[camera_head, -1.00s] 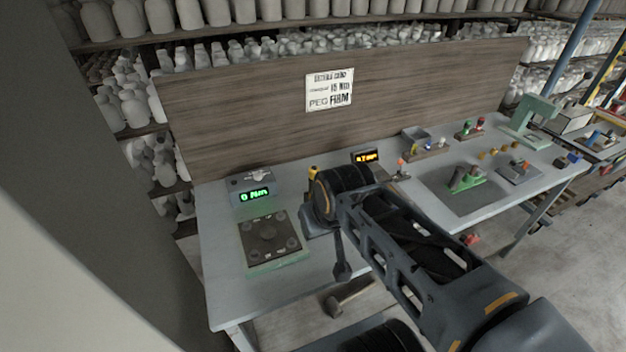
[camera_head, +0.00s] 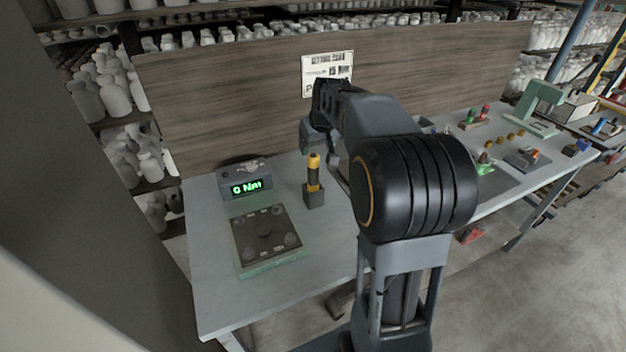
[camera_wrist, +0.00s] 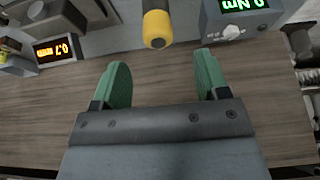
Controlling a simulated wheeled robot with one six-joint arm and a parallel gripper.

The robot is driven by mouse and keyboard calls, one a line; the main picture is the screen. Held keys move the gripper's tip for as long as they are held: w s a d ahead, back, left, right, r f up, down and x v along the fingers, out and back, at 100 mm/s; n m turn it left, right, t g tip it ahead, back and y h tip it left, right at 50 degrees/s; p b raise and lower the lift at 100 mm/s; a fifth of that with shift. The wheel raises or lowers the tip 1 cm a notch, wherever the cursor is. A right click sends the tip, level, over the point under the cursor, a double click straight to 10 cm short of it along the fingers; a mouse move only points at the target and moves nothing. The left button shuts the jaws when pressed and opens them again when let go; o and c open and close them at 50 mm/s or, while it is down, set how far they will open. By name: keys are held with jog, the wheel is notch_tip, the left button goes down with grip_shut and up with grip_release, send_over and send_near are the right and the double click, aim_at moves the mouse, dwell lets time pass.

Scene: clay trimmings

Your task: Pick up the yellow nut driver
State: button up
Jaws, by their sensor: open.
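The yellow nut driver (camera_head: 313,172) stands upright in a small dark holder (camera_head: 314,196) on the grey workbench, to the right of the torque display box. It has a yellow top and a dark band around its middle. In the wrist view the rounded yellow end of the nut driver (camera_wrist: 157,28) shows at the top, just beyond the gap between the fingers. My gripper (camera_wrist: 160,80) has two green fingers, spread apart with nothing between them. In the head view my arm reaches over the bench, and the gripper end is behind the nut driver, largely hidden by the arm.
A box with a green display (camera_head: 246,183) stands left of the driver, with a dark square plate fixture (camera_head: 266,236) in front. An orange-lit display (camera_wrist: 55,50) is at the wrist view's left. A wooden back panel (camera_head: 220,105) closes off the bench's rear.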

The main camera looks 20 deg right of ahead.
aim_at(315, 157)
jog(key=x, duration=0.3)
jog(key=shift+w+f, duration=0.1)
jog(key=shift+f, duration=0.15)
jog(key=shift+s+p+x, duration=0.1)
jog(key=shift+p+x, duration=0.2)
jog(key=shift+x, duration=1)
jog(key=shift+s+p+x, duration=0.15)
jog(key=shift+p+x, duration=0.15)
jog(key=shift+x, duration=1)
jog(key=shift+d+f, duration=0.1)
jog(key=shift+d, duration=0.05)
jog(key=shift+c, duration=0.4)
jog(key=c, duration=1)
